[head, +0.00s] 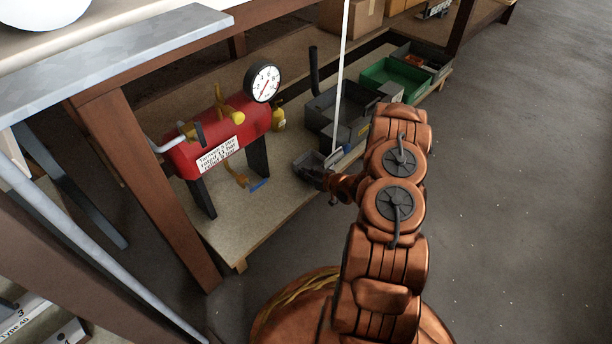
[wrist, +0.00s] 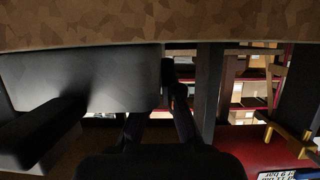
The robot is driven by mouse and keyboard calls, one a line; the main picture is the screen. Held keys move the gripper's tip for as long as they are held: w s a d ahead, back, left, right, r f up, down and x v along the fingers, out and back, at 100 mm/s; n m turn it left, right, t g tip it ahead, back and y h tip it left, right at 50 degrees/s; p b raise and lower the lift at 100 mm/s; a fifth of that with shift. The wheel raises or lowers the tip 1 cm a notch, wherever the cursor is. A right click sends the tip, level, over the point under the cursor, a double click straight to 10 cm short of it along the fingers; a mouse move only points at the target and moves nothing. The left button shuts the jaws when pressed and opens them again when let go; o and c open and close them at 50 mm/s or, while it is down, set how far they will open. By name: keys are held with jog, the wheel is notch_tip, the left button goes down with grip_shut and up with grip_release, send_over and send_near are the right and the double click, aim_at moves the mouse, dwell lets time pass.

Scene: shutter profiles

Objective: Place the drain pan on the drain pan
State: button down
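Grey open containers that look like drain pans stand on the low chipboard shelf; one dark grey container (head: 322,108) is in the middle of the head view. My gripper (head: 312,172) is at the shelf's front edge, in front of it, beside small grey parts. In the wrist view, which looks upside down, my dark gripper fingers (wrist: 160,122) reach up from the bottom. A smooth grey body (wrist: 100,75) fills the left, close to the fingers. I cannot tell whether they touch it, and their tips are too dark to read.
A red tank (head: 218,145) with a round gauge (head: 262,82) and yellow valves stands left on the shelf. A green bin (head: 395,78) is farther back. A thin white upright (head: 341,75) rises near my gripper. The floor (head: 510,190) on the right is clear.

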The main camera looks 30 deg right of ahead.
jog(key=c, duration=1.3)
grip_release()
jog(key=shift+s+r, duration=0.15)
jog(key=shift+r, duration=0.05)
jog(key=p+v, duration=0.5)
jog(key=v, duration=0.6)
jog(key=shift+s+d, duration=0.1)
jog(key=shift+s, duration=0.2)
